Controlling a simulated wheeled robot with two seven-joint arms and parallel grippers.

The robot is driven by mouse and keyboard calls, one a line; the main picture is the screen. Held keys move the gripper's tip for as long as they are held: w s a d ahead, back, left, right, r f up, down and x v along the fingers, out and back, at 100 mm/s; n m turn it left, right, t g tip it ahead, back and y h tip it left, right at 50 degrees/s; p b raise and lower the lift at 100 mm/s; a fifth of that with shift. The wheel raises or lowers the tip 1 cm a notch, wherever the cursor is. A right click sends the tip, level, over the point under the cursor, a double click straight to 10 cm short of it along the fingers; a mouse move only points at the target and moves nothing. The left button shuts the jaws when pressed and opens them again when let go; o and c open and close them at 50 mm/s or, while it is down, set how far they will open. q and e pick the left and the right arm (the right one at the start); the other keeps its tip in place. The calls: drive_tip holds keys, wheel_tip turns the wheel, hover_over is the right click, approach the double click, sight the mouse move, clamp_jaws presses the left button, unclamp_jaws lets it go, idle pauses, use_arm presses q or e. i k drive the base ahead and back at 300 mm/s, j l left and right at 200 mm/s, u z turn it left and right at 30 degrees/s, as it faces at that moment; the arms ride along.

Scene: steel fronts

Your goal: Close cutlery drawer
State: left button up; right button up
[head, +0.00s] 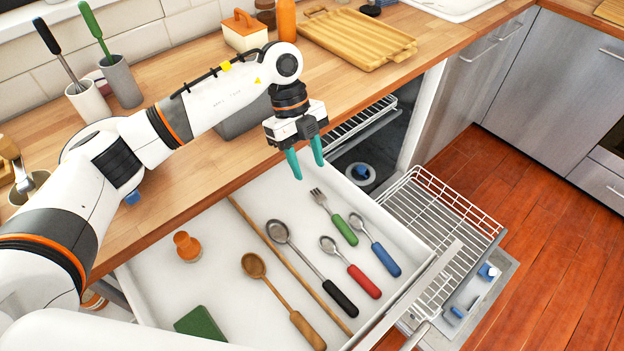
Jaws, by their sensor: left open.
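The cutlery drawer (222,271) is pulled out from under the wooden counter, with a white inside. In it lie a fork with a green handle (345,230), a spoon with a blue handle (386,260), a spoon with a red handle (363,281), a ladle with a black handle (339,297) and a wooden spoon (306,330). My left gripper (306,172), with teal fingers, is above the back of the drawer near the counter edge. It is open and empty, pointing down. My right gripper is not in view.
An open dishwasher with its rack (440,215) pulled out stands right beside the drawer. On the counter are a wooden tray (358,40), an orange-lidded box (244,32) and utensil cups (121,82). Wooden floor (545,240) is free on the right.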

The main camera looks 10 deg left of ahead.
sight(159, 287)
drive_tip(key=k, duration=2)
